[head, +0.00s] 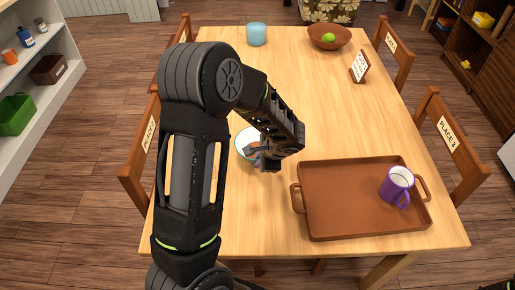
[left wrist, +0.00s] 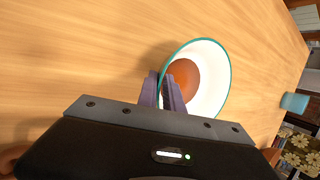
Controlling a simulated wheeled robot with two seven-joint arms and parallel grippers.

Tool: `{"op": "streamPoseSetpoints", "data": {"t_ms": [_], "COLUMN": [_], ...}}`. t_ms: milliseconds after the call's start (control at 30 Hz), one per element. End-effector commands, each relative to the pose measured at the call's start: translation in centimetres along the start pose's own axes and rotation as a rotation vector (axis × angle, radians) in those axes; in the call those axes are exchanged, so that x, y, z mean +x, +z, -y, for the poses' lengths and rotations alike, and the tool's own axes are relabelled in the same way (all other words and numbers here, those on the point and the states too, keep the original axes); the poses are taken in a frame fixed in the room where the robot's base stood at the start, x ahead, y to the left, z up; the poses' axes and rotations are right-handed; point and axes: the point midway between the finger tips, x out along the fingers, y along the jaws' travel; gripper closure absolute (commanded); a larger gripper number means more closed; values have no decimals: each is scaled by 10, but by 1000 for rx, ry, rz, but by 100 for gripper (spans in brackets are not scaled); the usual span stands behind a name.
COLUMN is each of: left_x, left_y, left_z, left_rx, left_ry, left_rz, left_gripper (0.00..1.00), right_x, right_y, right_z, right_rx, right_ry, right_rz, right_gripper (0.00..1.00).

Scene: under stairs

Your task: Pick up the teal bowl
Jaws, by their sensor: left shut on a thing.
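The teal bowl (head: 241,139) is on the near left part of the wooden table, with a teal rim and a white inside. In the left wrist view the bowl (left wrist: 212,92) shows something orange-brown (left wrist: 184,80) inside it. My left gripper (head: 257,153) reaches down at the bowl's near right side, and my arm hides part of the bowl. In the left wrist view the fingers (left wrist: 171,90) are shut on the bowl's rim. I cannot tell whether the bowl is clear of the table. My right gripper is not in view.
A brown tray (head: 345,215) with a purple mug (head: 398,186) lies to the right on the table (head: 310,110). A blue cup (head: 256,34), a brown bowl (head: 322,42) with a green fruit, and a small sign (head: 359,66) stand farther back. Chairs line both sides. The table's middle is clear.

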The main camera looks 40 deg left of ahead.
Motion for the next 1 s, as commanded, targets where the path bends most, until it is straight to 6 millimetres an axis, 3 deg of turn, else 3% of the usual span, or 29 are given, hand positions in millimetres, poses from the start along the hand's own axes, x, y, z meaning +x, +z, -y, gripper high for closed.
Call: {"op": "streamPoseSetpoints", "data": {"t_ms": [567,1000], "left_x": [-4,-29], "left_y": [0,8], "left_z": [2,14], "left_rx": [0,-1], "left_ry": [-1,-3], "left_rz": [-2,-2], "left_gripper": [100,100], "right_x": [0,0], "right_y": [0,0], "right_z": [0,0], "right_rx": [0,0], "right_ry": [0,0], "right_rz": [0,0], "right_gripper": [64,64]}}
